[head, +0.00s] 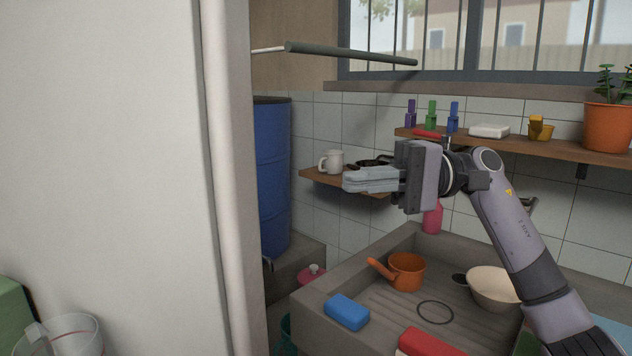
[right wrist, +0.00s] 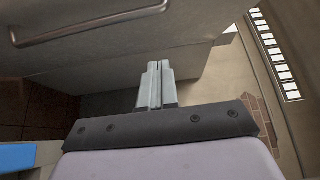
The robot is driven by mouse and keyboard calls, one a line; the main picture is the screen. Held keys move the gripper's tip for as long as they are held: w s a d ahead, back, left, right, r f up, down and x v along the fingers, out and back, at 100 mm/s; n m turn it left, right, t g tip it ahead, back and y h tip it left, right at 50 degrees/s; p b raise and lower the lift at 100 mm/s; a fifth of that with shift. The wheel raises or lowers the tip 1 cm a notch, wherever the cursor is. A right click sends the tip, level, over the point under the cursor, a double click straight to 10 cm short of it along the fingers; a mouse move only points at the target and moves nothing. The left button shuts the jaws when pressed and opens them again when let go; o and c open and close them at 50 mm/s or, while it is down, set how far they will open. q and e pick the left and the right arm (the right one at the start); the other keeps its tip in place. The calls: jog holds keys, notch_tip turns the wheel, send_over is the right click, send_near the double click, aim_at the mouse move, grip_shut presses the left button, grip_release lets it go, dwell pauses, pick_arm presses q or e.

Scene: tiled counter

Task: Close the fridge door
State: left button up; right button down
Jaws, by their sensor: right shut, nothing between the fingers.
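A large white panel of the fridge (head: 110,150) fills the left side of the head view, with a rounded vertical edge strip (head: 230,170) along its right border. I cannot tell how far the door stands open. My right gripper (head: 346,180) is shut and empty, in the air to the right of that edge and apart from it in the picture. In the right wrist view its fingers (right wrist: 156,68) are together. A pale panel with a metal bar handle (right wrist: 90,22) shows beyond them there. My left gripper is not in view.
A stone sink (head: 310,310) holds an orange pot (head: 407,271) and a cream bowl (head: 492,287). A blue barrel (head: 273,175) stands behind the fridge edge. A grey rod (head: 350,54) juts out above. Wall shelves hold a mug (head: 332,161) and a potted plant (head: 607,125).

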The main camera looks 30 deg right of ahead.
pick_arm(q)
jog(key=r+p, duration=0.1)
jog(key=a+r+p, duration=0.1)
jog(key=p, duration=0.1)
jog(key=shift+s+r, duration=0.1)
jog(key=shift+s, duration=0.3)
pick_arm(e)
jog(key=a, duration=1.2)
jog(key=shift+s+a, duration=0.15)
jog(key=shift+s, duration=0.15)
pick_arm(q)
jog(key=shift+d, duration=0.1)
pick_arm(e)
jog(key=shift+s, duration=0.1)
